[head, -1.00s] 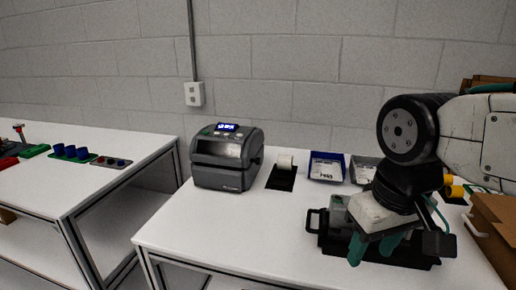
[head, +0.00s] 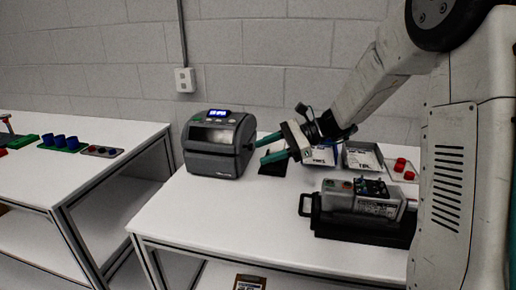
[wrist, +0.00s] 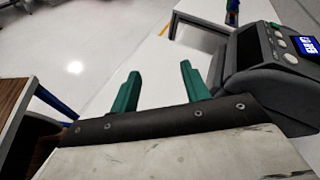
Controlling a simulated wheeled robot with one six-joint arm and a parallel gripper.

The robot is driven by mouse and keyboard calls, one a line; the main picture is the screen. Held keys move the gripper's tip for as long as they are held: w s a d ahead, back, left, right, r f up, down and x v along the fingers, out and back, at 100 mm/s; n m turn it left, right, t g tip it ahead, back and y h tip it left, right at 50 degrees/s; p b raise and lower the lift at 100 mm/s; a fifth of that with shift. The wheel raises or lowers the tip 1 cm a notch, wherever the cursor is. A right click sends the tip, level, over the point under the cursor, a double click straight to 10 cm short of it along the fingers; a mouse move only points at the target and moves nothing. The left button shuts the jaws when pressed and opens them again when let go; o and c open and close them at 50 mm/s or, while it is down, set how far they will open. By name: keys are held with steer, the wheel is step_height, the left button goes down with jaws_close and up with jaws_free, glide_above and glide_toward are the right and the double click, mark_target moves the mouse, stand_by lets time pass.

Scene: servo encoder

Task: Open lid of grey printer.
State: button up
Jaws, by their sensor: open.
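The grey printer (head: 216,146) stands at the back left of the white table, with its lid shut and its display lit. In the wrist view the printer (wrist: 262,78) fills the right side, with its blue screen and buttons at the top right. My gripper (head: 262,151) is open and empty, with green fingers pointing left at the printer's right side. In the wrist view my gripper (wrist: 160,88) shows two spread fingers with nothing between them. The right finger looks close to the printer's body; I cannot tell whether they touch.
A grey device (head: 362,198) sits in a black tray (head: 308,205) at the front right. Bins (head: 362,156) with labels stand behind it. A second white table (head: 60,180) with blue cups (head: 60,141) is at the left, across a gap. The table's front middle is clear.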

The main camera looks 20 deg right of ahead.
steer(key=w+d+f+m+t+y, duration=0.1)
steer(key=w+d+f+m+t, duration=0.25)
steer(key=w, duration=0.25)
steer(key=w+d+f+m+t+y, duration=0.1)
steer(key=w+d+f+m+t, duration=0.3)
steer(key=w, duration=0.3)
steer(key=x, duration=0.6)
steer(key=shift+f+m+g, duration=0.25)
steer(key=shift+m+g, duration=0.1)
steer(key=shift+g, duration=0.1)
steer(key=shift+w+a, duration=0.1)
jaws_close()
